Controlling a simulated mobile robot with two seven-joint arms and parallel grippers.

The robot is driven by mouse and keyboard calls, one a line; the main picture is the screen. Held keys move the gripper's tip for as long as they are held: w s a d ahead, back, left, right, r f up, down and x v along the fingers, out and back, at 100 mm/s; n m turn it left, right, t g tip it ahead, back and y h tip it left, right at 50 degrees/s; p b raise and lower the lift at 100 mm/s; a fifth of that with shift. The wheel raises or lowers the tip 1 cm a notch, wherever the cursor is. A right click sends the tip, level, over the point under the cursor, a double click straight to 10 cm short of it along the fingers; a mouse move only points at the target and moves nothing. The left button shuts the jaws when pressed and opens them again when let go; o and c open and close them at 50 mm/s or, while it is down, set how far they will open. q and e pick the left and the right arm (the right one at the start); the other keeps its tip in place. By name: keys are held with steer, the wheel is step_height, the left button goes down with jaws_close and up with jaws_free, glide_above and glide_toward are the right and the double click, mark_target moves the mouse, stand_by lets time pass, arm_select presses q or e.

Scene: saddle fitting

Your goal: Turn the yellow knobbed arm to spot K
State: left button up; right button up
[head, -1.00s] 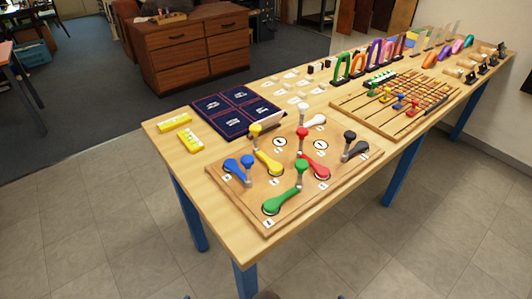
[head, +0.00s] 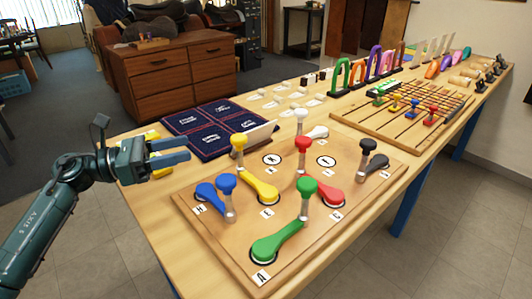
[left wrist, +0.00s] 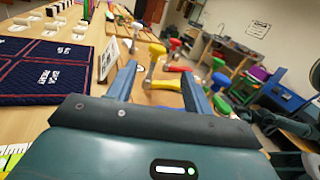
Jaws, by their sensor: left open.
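The yellow knobbed arm (head: 262,188) lies on the wooden board, its wide end by label E. A post at its other end carries a yellow knob (head: 239,141). Spot K (head: 271,160) is a white disc with a dark ring, right of that knob and uncovered. My left gripper (head: 187,151) is open and empty, left of the yellow knob and apart from it, fingers pointing right. In the left wrist view the yellow knob (left wrist: 157,50) shows ahead, between the two fingers (left wrist: 160,88).
The board (head: 345,205) also bears blue (head: 205,192), green (head: 275,242), red (head: 325,188), white (head: 316,132) and black (head: 372,165) knobbed arms. A dark blue quilted mat (head: 205,128) and an upright card (head: 254,137) lie behind. A bead rack (head: 400,110) stands farther right.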

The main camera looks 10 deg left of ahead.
mark_target(238, 137)
arm_select(q)
steer(key=shift+m+g, duration=0.3)
steer(key=shift+m, duration=0.3)
steer(key=p+x, duration=0.1)
steer(key=x, duration=0.7)
steer(key=p+x, duration=0.1)
steer(key=x, duration=0.3)
steer(key=shift+w+a+f+p, duration=0.1)
steer(key=shift+w+a+p, duration=0.1)
steer(key=shift+w+p, duration=0.1)
steer(key=shift+w+d+f, duration=0.1)
steer(key=shift+w+d, duration=0.15)
steer(key=shift+d, duration=0.3)
steer(key=shift+c, duration=0.3)
jaws_close()
